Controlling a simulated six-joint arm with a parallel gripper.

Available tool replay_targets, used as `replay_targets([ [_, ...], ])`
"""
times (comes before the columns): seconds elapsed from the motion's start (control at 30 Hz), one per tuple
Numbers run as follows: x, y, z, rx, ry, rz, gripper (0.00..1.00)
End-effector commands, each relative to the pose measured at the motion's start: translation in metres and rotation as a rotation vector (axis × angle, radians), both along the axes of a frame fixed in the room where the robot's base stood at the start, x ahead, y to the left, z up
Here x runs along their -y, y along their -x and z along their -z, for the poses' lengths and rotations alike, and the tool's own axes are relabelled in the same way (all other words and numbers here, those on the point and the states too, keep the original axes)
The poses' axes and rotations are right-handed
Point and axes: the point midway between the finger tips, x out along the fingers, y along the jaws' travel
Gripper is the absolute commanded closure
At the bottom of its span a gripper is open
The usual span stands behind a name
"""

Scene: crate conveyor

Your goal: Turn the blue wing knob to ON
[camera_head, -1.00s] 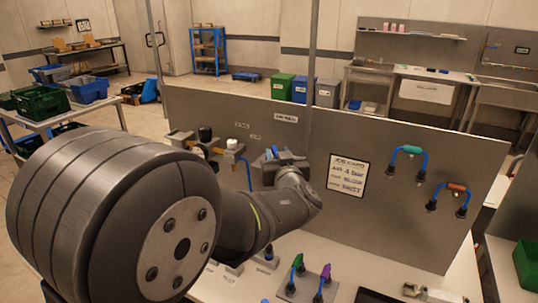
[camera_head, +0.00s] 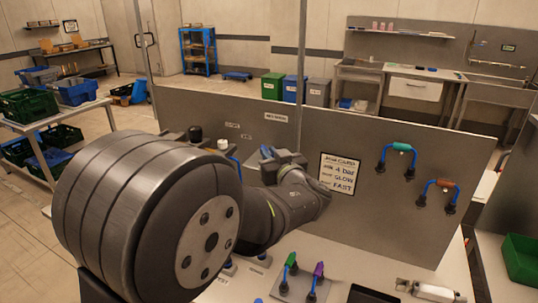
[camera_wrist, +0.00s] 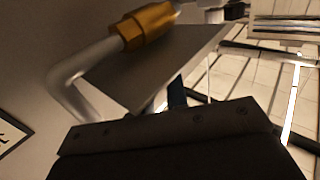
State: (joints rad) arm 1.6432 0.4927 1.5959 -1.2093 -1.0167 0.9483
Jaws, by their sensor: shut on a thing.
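My gripper (camera_head: 272,158) is in front of the upright grey panel, just left of the card, and is shut. The grip itself is mostly hidden by the gripper body, and I cannot read the knob's angle or any ON mark. In the wrist view the dark gripper body fills the bottom, with a brass fitting (camera_wrist: 146,25) on a bent grey pipe (camera_wrist: 67,88) beyond it.
The grey panel (camera_head: 420,225) carries a printed card (camera_head: 340,173) and two blue hose loops with green (camera_head: 401,147) and red-brown grips. A black cap (camera_head: 195,133) and white cap (camera_head: 223,143) stand left of my gripper. Green and purple levers (camera_head: 318,269) stand on the bench below.

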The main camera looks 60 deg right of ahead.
Motion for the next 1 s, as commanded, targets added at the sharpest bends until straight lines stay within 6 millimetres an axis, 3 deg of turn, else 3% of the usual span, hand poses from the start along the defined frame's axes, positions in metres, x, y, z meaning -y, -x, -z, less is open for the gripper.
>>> replay_targets([
  [0.47,0.0014,0.0013,-0.0019,0.000,0.001,-0.079,1.00],
  [0.5,0.0014,0.0013,-0.0019,0.000,0.001,-0.078,0.82],
  [0.6,0.0014,0.0013,-0.0016,0.000,0.001,-0.078,0.65],
  [1.0,-0.0036,0.0087,-0.0008,-0.001,-0.001,-0.077,0.65],
])
